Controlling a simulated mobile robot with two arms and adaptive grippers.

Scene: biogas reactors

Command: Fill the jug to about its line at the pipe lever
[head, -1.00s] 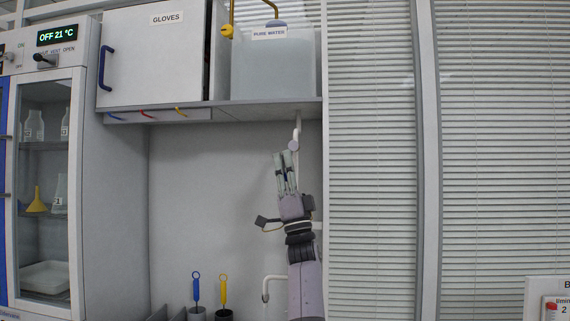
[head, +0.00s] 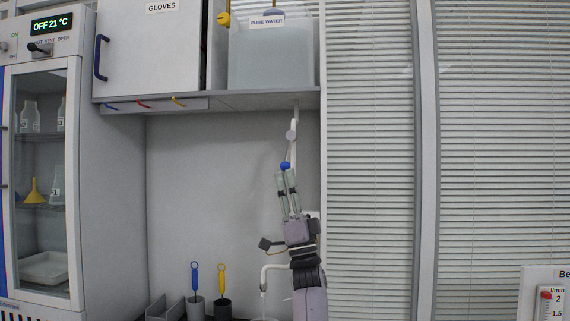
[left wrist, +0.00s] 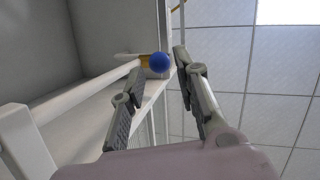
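The lever's blue knob (head: 285,166) hangs below the joint of the white pipe (head: 292,136) under the shelf. My left gripper (head: 287,173) points up just below the knob in the head view. In the left wrist view the blue knob (left wrist: 160,62) shows beyond and between the two fingertips (left wrist: 156,72). The fingers are apart with nothing held between them; I cannot tell whether one touches the knob. The lower pipe with its downturned spout (head: 265,282) is left of my wrist. I cannot make out the jug or its line. My right gripper is out of view.
The pure water tank (head: 270,62) stands on the shelf (head: 240,99) above. Two holders with a blue-handled brush (head: 195,280) and a yellow-handled brush (head: 222,282) are at lower left. A glass-door cabinet (head: 42,180) is at left; window blinds are at right.

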